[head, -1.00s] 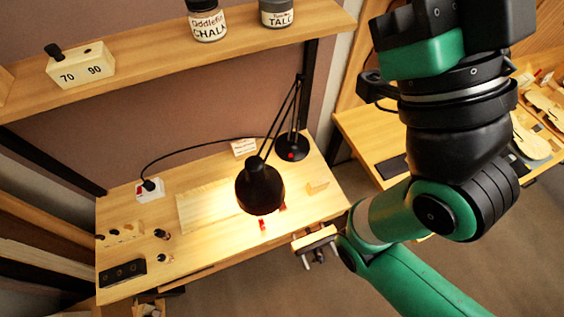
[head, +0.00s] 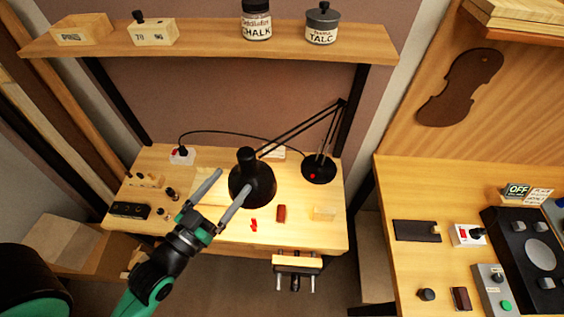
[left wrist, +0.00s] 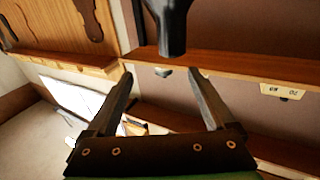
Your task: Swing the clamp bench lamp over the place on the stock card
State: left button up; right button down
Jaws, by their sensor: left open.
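The black clamp bench lamp has its shade (head: 252,186) over the middle of the bench, and its jointed arm runs back right to a round base (head: 319,169). My left gripper (head: 234,177) is open and empty, its fingertips close to the left side of the shade; I cannot tell whether they touch. In the left wrist view a dark part, seemingly the lamp head (left wrist: 171,25), shows beyond the open left gripper (left wrist: 160,73). A small pale card (head: 278,153) lies behind the shade, partly hidden by the lamp arm; its print is unreadable. My right gripper is out of view.
The bench (head: 185,233) holds a dark red block (head: 281,213), a pale block (head: 324,213) and a black holder (head: 130,209). A shelf (head: 200,46) with jars overhangs its back. A vise (head: 297,262) juts from the front.

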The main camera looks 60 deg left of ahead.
aim_at(241, 164)
pick_arm(q)
jog(key=shift+n+g+y, duration=0.3)
jog(key=shift+g, duration=0.2)
jog(key=x, duration=0.3)
jog(key=a+f+x, duration=0.1)
jog(key=x, duration=0.5)
jog(key=shift+s+a+f, duration=0.15)
jog(key=shift+a+f, duration=0.15)
jog(key=shift+a, duration=0.05)
jog(key=shift+w+a+f, duration=0.1)
jog(key=shift+w+a, duration=0.15)
jog(key=shift+w, duration=0.15)
grip_shut()
